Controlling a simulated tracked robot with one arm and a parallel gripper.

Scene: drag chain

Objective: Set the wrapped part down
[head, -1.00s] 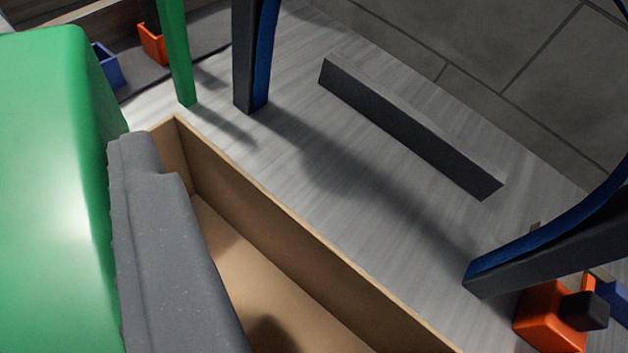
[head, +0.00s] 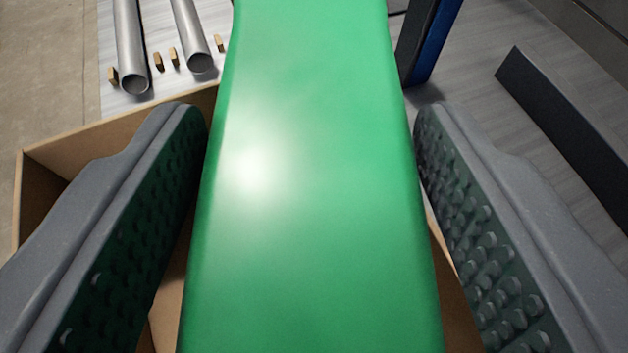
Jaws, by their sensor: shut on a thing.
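The wrapped part is a smooth, glossy green block (head: 300,230) that runs up the middle of the head view, past the top and bottom edges. My gripper (head: 310,125) has one grey finger on each side of it, with studded pads facing inward, and is shut on it. The left pad lies close along its left side; the right finger's tip is by its right side. An open cardboard box (head: 110,130) lies below the part and the fingers. The part hides most of the box's inside, and its underside is out of sight.
Two grey metal tubes (head: 130,45) and several small wooden blocks (head: 158,61) lie on a light surface beyond the box, at upper left. A dark, blue-edged post (head: 428,40) stands at upper right. A dark bar (head: 565,120) lies on the floor at right.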

